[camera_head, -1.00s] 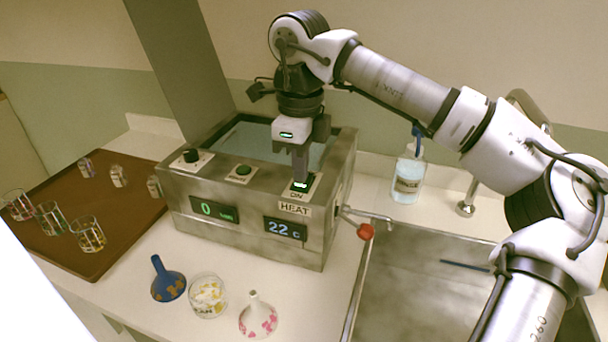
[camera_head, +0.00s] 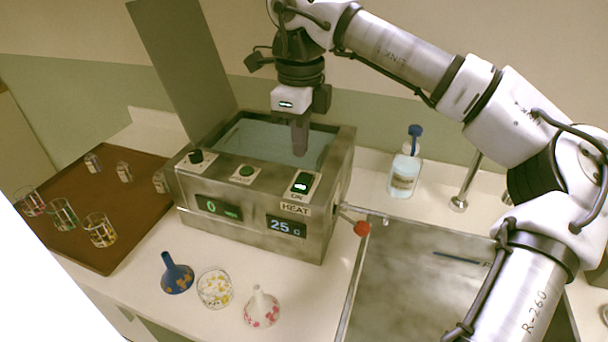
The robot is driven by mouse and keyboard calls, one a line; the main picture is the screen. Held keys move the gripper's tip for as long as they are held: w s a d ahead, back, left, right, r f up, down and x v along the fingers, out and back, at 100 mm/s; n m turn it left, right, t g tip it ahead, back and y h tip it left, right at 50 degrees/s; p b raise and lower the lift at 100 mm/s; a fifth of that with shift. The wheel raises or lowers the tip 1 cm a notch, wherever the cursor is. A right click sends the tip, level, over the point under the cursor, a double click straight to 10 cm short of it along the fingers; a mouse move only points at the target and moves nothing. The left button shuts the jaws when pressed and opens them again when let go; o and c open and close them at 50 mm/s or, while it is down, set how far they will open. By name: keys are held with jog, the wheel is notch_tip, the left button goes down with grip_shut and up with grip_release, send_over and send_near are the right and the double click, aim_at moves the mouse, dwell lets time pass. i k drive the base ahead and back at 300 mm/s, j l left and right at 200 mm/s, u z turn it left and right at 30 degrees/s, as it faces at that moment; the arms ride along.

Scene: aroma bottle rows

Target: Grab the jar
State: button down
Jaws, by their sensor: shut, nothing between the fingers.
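A clear glass jar (camera_head: 215,288) with white and yellow pieces in it stands on the counter in front of the steel heating bath (camera_head: 260,235). It stands between a blue funnel (camera_head: 177,275) and a white funnel with pink pieces (camera_head: 262,307). My gripper (camera_head: 300,152) points down, shut and empty, in front of the bath's open top and above the HEAT switch (camera_head: 302,183). It is well above and behind the jar, apart from it. The bath's right display (camera_head: 286,227) reads about 25.
A brown tray (camera_head: 120,225) at the left holds several small glasses. A bottle with a blue top (camera_head: 405,170) stands behind the sink (camera_head: 420,270). A red-knobbed lever (camera_head: 362,228) sticks out from the bath's right side. The counter is bare between tray and funnels.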

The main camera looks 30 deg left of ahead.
aim_at(215, 289)
jog(key=k, duration=1)
